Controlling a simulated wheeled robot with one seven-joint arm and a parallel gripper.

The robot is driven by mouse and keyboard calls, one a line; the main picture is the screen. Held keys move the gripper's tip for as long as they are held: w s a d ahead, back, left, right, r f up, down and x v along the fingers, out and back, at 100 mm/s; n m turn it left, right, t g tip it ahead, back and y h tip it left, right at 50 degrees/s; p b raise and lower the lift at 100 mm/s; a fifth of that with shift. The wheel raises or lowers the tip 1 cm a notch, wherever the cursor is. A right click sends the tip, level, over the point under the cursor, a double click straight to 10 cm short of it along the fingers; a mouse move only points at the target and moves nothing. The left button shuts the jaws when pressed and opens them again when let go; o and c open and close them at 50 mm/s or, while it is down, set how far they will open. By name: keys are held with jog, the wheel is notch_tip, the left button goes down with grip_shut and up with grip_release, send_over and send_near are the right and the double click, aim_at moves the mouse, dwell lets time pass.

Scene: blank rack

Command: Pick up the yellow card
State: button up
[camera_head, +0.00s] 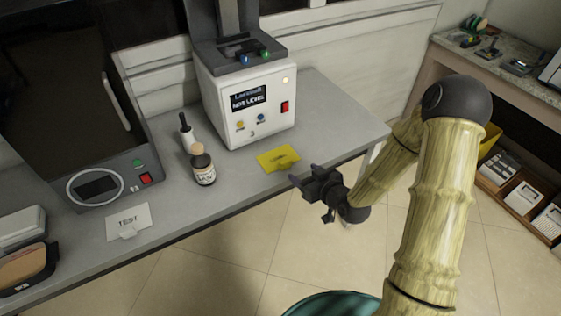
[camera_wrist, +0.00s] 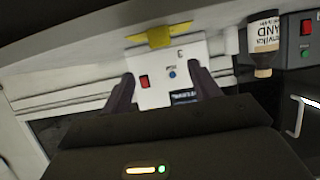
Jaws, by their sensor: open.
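The yellow card (camera_head: 279,159) lies on the grey bench near its front edge, in front of the white machine, in the head view. It also shows in the wrist view (camera_wrist: 159,36) at top centre, beyond the fingertips. My gripper (camera_head: 308,182) is just right of and in front of the card, near the bench's front edge, and apart from it. In the wrist view its two fingers (camera_wrist: 160,80) are spread wide with nothing between them.
The white machine (camera_head: 250,105) stands behind the card. A small brown bottle (camera_head: 203,170) and a white bottle (camera_head: 187,135) stand left of it. A white TEST card (camera_head: 128,222) lies farther left, before a dark oven-like device (camera_head: 140,165). Bare bench (camera_head: 335,115) shows at right.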

aim_at(286, 162)
jog(key=x, duration=0.6)
jog(key=shift+w+f, duration=0.1)
jog(key=shift+a, duration=0.1)
jog(key=shift+f+p+x, duration=0.2)
jog(key=shift+p+x, duration=0.5)
jog(key=shift+x, duration=1.9)
jog(key=c, duration=1.1)
jog(key=shift+o, duration=0.2)
jog(key=shift+r, duration=0.1)
notch_tip(286, 162, up, 10)
jog(key=shift+f, duration=0.1)
